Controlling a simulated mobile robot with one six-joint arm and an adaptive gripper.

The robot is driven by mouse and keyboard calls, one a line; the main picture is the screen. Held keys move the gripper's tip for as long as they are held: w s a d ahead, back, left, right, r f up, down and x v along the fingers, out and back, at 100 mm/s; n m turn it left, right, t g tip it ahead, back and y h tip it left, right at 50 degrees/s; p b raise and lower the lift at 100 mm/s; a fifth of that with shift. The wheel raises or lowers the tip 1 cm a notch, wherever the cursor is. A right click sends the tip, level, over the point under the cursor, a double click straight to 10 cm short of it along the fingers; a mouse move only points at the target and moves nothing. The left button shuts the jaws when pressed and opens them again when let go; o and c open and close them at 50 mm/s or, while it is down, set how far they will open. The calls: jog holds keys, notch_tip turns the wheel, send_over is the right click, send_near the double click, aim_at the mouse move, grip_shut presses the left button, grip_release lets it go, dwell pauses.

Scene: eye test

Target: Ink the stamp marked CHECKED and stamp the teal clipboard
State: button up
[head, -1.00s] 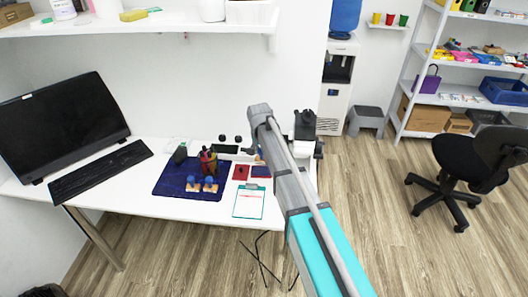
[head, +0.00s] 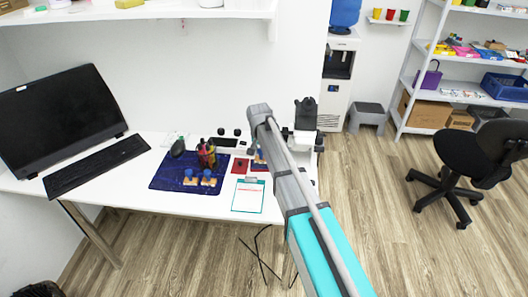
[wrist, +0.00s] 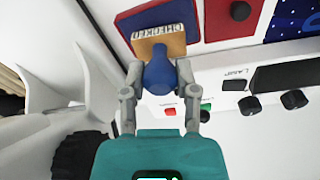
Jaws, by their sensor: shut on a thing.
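My gripper (wrist: 160,72) is shut on the blue knob of a stamp (wrist: 160,45) with a wooden block marked CHECKED. In the wrist view the block overlaps the edge of a blue ink pad (wrist: 150,15) with a dark red rim; I cannot tell whether they touch. In the head view the held stamp is mostly hidden behind my arm, over the partly hidden ink pad. The teal clipboard (head: 258,183) lies on the desk with a white sheet, in front of the pads.
A red pad (head: 240,166) lies left of the blue one. Two stamps (head: 199,179) and a pen holder (head: 206,154) stand on a navy mat (head: 165,180). A device with black knobs (wrist: 265,105) is behind the pads. A monitor (head: 60,120) and keyboard (head: 97,166) are at left.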

jog(key=shift+s+f+b, duration=0.1)
jog(key=shift+f+b, duration=0.45)
dwell(2.5)
jog(key=shift+r, duration=0.1)
jog(key=shift+r+p, duration=3.45)
jog(key=shift+p, duration=0.1)
jog(key=shift+r+p, duration=0.9)
jog(key=shift+a, duration=0.15)
